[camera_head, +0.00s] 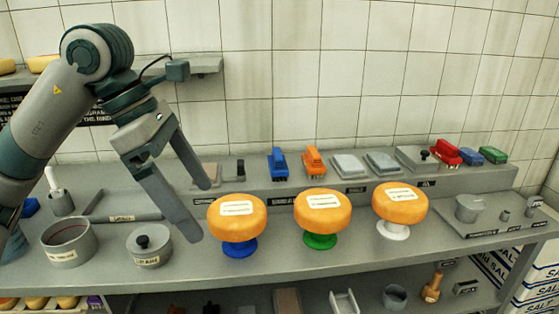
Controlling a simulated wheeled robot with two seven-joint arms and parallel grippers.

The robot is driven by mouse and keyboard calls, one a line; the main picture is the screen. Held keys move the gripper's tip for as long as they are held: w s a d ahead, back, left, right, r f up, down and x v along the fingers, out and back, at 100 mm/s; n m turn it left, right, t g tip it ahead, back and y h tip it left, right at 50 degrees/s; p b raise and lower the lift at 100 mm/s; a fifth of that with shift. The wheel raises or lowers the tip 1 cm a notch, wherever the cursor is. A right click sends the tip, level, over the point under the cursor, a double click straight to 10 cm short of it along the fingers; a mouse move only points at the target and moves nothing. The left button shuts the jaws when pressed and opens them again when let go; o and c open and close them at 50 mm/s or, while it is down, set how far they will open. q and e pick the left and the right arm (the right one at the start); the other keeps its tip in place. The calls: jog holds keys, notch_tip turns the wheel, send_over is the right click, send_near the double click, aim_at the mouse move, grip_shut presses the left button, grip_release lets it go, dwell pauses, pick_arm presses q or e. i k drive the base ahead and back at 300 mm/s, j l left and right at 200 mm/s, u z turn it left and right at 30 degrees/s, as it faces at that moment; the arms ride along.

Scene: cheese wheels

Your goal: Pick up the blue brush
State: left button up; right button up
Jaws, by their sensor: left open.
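The blue brush (277,163) stands on the raised back ledge, left of an orange brush (313,162). My left gripper (203,211) is open and empty, its fingers pointing down and to the right. It is left of the blue brush and apart from it, in front of the ledge and just left of the nearest cheese wheel. A second, smaller blue item (469,155) lies at the right end of the ledge between a red item (445,152) and a green one (493,155). My right gripper is not in view.
Three orange cheese wheels stand on a blue stand (240,248), a green stand (320,240) and a white stand (393,230) in front of the ledge. A lidded pot (149,250) and an open pot (68,243) are at left. Grey blocks (349,165) lie right of the brushes.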

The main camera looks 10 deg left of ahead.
aim_at(278, 167)
jog(key=i, duration=1.55)
